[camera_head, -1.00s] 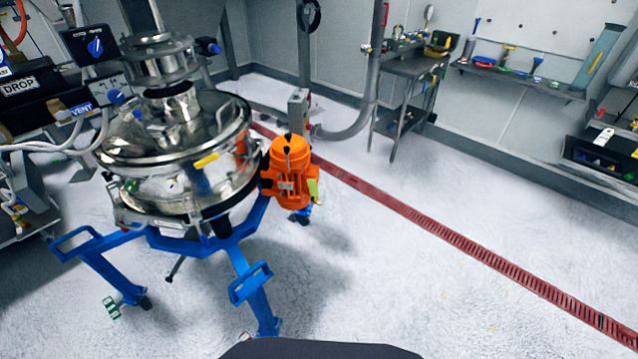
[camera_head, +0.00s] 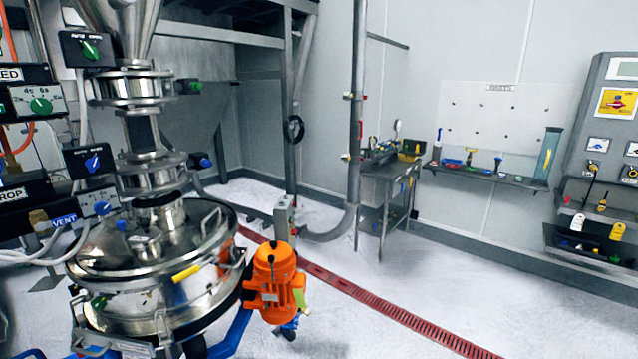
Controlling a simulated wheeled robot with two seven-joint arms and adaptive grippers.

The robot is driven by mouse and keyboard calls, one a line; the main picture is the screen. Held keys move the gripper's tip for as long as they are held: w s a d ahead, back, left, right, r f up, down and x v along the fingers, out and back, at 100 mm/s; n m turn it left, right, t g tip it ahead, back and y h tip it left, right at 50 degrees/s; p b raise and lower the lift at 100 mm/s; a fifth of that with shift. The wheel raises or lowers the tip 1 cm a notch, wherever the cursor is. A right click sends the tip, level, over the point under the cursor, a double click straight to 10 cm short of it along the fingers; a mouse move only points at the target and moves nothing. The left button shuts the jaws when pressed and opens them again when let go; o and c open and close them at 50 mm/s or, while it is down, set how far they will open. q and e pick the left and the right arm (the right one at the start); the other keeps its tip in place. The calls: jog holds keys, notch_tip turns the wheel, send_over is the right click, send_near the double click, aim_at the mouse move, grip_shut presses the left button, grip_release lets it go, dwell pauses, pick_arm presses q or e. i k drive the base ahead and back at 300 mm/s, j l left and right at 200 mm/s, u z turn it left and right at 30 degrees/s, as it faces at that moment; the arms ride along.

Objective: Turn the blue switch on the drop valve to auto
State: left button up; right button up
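The blue switch (camera_head: 93,162) is a blue knob on a dark box (camera_head: 76,166) at the left, beside the steel column above the sifter. Neither of my grippers is in view.
A similar box with a green knob (camera_head: 90,50) sits higher up, and another green knob (camera_head: 41,105) is at the left edge. Grey hoses (camera_head: 50,250) run beside the sifter. The floor (camera_head: 330,325) right of the motor is clear, crossed by a red drain grate (camera_head: 390,309).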

aim_at(93, 163)
jog(key=u, duration=1.5)
